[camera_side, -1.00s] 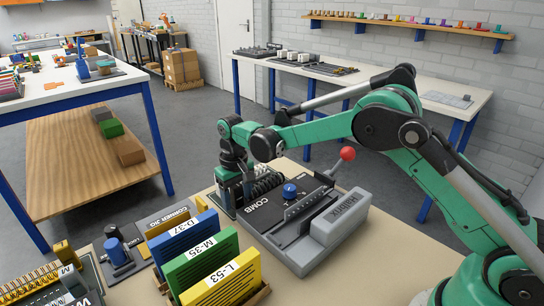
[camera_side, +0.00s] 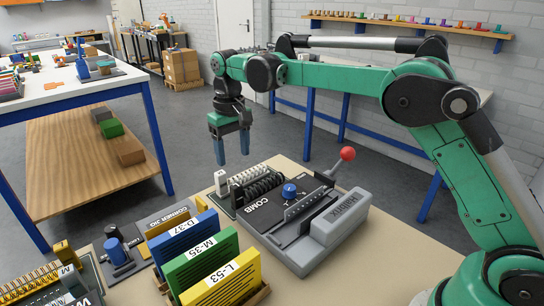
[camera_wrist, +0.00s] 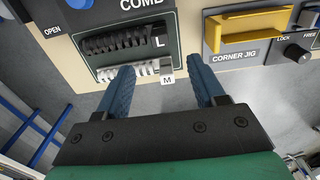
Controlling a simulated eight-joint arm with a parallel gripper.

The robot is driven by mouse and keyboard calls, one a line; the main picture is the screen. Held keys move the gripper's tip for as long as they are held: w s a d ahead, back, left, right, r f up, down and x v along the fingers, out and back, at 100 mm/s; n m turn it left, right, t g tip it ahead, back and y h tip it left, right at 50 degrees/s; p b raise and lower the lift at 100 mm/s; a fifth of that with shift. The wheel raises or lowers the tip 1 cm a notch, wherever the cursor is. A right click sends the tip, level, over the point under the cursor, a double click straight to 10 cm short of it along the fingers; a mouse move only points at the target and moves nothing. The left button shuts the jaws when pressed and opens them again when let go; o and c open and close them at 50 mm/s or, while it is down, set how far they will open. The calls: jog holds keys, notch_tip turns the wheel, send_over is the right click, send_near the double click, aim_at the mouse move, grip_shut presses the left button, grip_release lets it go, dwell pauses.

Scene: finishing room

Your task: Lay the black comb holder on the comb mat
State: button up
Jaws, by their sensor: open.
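The black comb holder (camera_side: 262,186), a dark row of comb teeth with a white L label, lies on the dark green comb mat (camera_wrist: 128,61) beside the COMB machine. It also shows in the wrist view (camera_wrist: 118,42). A white comb holder (camera_wrist: 128,73) with an M label lies beside it, near the mat's edge. My gripper (camera_side: 232,157) points down above and beyond the mat in the side view, with its blue fingers apart and nothing between them. In the wrist view, my gripper (camera_wrist: 163,76) covers part of the bench edge.
The grey COMB machine (camera_side: 310,225) with a red-knobbed lever stands right of the mat. The corner jig (camera_side: 165,214) and upright blue, green and yellow binders (camera_side: 222,265) stand to the left and front. The air around my gripper is clear.

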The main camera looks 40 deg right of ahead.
jog(key=shift+s+r, duration=0.1)
jog(key=shift+r, duration=0.25)
jog(key=s+d+r+t, duration=0.25)
jog(key=s+r, duration=0.25)
jog(key=s, duration=0.3)
jog(key=s+f+t, duration=0.1)
jog(key=s, duration=0.2)
jog(key=s+d+f+t, duration=0.1)
jog(key=s+f+t, duration=0.1)
jog(key=s, duration=0.2)
jog(key=s+f+t, duration=0.1)
jog(key=s+f, duration=0.1)
jog(key=s, duration=0.1)
jog(key=shift+s+d+t, duration=0.25)
jog(key=shift+s+t, duration=0.1)
